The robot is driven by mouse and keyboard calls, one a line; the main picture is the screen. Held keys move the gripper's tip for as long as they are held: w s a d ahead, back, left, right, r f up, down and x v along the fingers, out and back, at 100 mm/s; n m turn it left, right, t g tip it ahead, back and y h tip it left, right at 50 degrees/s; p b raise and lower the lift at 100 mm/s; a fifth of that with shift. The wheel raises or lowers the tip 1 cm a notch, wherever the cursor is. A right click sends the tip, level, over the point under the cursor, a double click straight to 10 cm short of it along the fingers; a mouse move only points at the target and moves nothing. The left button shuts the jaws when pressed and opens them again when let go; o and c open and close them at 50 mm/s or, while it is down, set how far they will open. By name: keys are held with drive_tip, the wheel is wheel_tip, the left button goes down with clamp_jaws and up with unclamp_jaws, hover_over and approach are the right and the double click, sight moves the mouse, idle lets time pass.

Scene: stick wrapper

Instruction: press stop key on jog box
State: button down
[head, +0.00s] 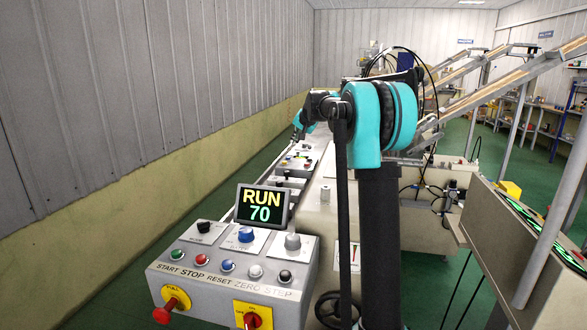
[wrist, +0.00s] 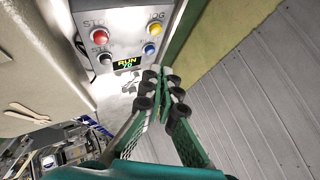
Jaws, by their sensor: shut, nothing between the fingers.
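The jog box (wrist: 125,22) is a pale panel at the top of the wrist view. It has a red key (wrist: 100,37) at upper left with a partly readable STOP label. A yellow key (wrist: 155,29) sits at upper right by a JOG label, with a black key (wrist: 104,59) and a blue key (wrist: 149,49) below. A small display (wrist: 128,63) reads RUN 70. My gripper (wrist: 163,88) is shut and empty, its dark fingertips together below and right of the display, apart from the red key.
A nearer console (head: 235,290) in the head view has its own red STOP button (head: 201,259), a RUN 70 screen (head: 262,206) and red knobs in front. A ribbed wall (head: 130,100) runs along the left. Inclined conveyors (head: 515,75) stand at right.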

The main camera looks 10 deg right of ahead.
sight(307, 164)
wheel_tip(307, 164, down, 9)
idle(0.7)
drive_tip(key=shift+a+r, duration=0.1)
drive_tip(key=shift+r, duration=0.05)
drive_tip(key=shift+s+d, duration=0.15)
drive_tip(key=shift+d, duration=0.3)
drive_tip(key=shift+a, duration=0.4)
drive_tip(key=shift+d, duration=0.15)
